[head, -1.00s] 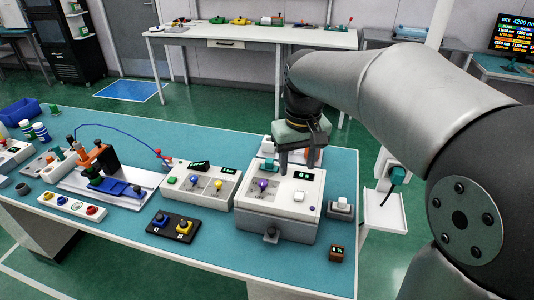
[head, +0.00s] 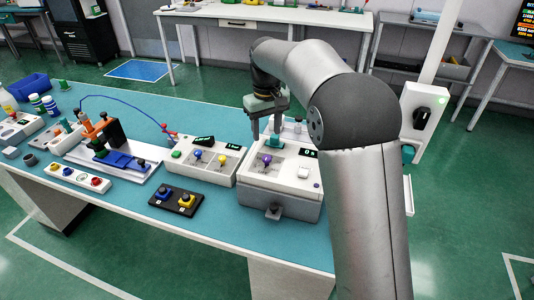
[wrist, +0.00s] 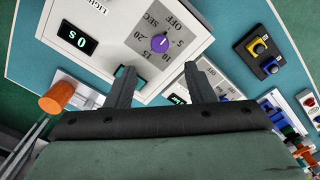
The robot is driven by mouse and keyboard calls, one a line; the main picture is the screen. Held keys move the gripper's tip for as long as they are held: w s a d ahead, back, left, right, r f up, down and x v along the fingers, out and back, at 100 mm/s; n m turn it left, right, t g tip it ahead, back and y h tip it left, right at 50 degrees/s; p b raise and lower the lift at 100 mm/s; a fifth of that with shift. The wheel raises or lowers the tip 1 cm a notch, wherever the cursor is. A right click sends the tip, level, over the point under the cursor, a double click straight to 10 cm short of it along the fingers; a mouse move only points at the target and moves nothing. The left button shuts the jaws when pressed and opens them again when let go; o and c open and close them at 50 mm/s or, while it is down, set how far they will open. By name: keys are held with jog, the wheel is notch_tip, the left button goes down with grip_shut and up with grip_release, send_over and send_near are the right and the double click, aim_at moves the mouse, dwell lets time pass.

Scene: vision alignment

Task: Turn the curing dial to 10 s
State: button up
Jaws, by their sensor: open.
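The curing dial is a small purple knob (wrist: 160,43) on a white box (head: 282,181). In the wrist view a grey scale around it is printed OFF, 5, 10, 15, 20 and SEC. The knob also shows in the head view (head: 267,159). A black display (wrist: 77,39) on the box reads 0 s. The dial's pointer is too small to read surely. My gripper (wrist: 160,72) is open, with nothing held between its fingers. Its fingertips are near the dial, apart from it, with the knob lying just beyond the gap between them.
A teal part (wrist: 124,72) sits near one finger. A black pad (head: 176,201) with blue and yellow buttons lies in front.

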aim_at(267, 157)
notch_tip(267, 157, down, 9)
jog(key=shift+f+p, duration=0.1)
jog(key=shift+p, duration=0.25)
jog(key=c, duration=1)
